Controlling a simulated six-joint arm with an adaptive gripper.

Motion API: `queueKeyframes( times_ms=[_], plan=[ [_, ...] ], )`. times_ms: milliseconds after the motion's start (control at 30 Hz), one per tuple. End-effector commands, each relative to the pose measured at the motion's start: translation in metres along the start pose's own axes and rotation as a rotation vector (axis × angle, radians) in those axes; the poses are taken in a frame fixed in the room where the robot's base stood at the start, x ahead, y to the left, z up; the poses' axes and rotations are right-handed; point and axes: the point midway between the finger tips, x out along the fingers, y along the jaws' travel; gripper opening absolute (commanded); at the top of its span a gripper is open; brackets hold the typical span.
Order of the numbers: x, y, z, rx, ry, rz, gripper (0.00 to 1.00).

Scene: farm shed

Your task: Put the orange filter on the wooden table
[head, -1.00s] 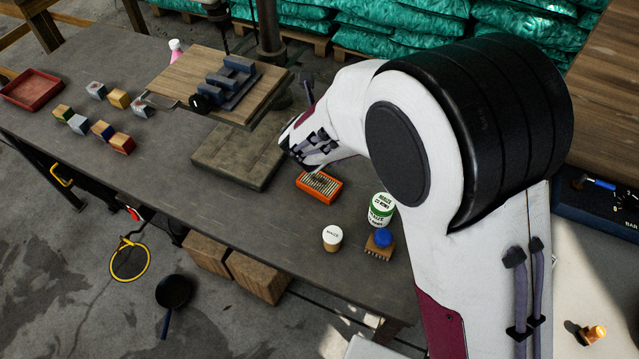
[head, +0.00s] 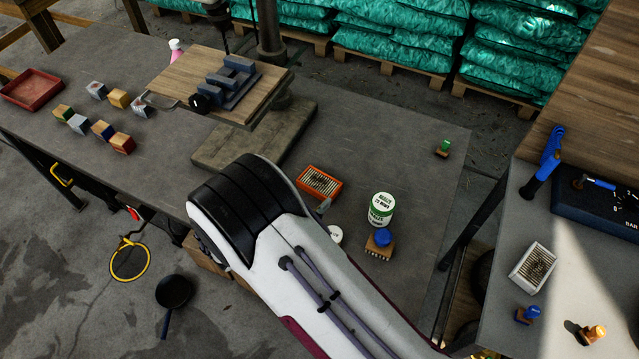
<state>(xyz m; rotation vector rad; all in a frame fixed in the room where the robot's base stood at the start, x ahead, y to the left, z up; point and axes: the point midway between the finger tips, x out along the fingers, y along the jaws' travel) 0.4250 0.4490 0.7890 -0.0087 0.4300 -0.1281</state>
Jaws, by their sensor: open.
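The orange filter (head: 319,182), an orange-framed block with pale pleats, lies flat on the dark grey workbench (head: 400,130), right of the drill press base. A wooden table (head: 590,85) with a brown plank top is at the upper right, partly cut off by the picture edge. My gripper (head: 324,207) is mostly hidden behind my arm. Only a grey finger part shows, just below the filter's right end. It is open, and nothing is seen in it. I cannot tell whether it touches the filter.
A green-white tin (head: 381,209), a mostly hidden white-lidded pot (head: 336,234) and a blue-knobbed brush (head: 380,243) stand close below the filter. A drill press with a wooden board (head: 180,78) is at left. A white-framed filter (head: 533,267) lies on the right bench. The workbench right of the filter is mostly clear.

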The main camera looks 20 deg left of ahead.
Motion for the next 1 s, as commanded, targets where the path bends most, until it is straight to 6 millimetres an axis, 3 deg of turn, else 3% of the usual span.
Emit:
queueKeyframes(
  times_ms=[200, 567, 1000],
  plan=[
    [-0.006, -0.007, -0.018, 0.049, -0.032, -0.033, 0.96],
    [-0.006, -0.008, -0.019, 0.055, -0.035, -0.037, 0.96],
    [0.019, -0.009, -0.018, 0.054, -0.035, -0.037, 0.96]
  ],
)
